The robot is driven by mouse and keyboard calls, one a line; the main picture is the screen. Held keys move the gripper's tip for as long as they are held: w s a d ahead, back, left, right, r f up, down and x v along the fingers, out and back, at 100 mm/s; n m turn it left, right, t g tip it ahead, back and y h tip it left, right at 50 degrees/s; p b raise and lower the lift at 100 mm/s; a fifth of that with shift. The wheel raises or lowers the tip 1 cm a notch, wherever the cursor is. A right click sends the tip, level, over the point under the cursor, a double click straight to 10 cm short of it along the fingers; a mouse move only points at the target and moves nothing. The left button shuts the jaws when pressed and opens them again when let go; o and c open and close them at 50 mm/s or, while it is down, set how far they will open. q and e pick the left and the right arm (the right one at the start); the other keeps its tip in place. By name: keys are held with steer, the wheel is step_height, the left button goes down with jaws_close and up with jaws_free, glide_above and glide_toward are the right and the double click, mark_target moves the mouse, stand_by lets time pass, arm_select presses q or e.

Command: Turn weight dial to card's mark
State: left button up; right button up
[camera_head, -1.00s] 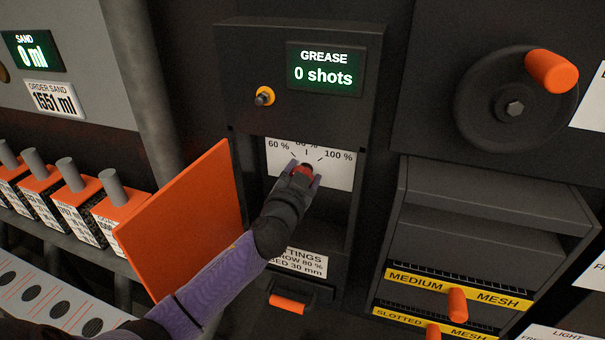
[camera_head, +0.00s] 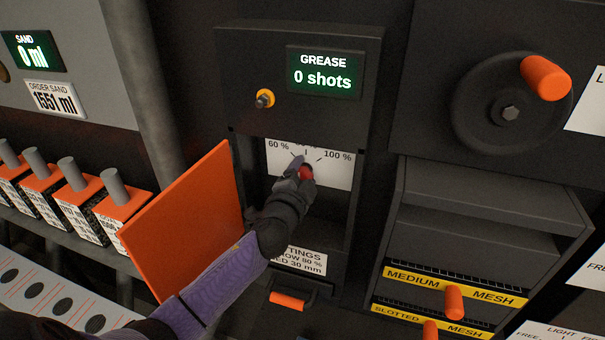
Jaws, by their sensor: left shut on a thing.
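The weight dial's knob (camera_head: 306,172) is red and sits low on a white scale plate (camera_head: 338,172) inside a dark recessed box. The plate reads 60 % at left and 100 % at right, with tick marks between; the middle label is mostly cut off by the box edge. My left gripper (camera_head: 302,171) is shut on the knob and hides most of it, so I cannot tell where its pointer stands. The settings card (camera_head: 298,261) below is partly covered by my left arm; "80 %" and "30 mm" can be read. My right gripper is not in view.
An orange door (camera_head: 185,220) stands open left of the box. A GREASE display (camera_head: 323,75) reads 0 shots. An orange-handled drawer (camera_head: 290,301) sits below. At right are a handwheel (camera_head: 510,108) and a MEDIUM MESH rack (camera_head: 455,288).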

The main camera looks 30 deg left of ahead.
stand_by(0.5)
arm_select(q)
steer(key=o, duration=1.2)
steer(key=v, duration=1)
steer(key=shift+w+d, duration=0.1)
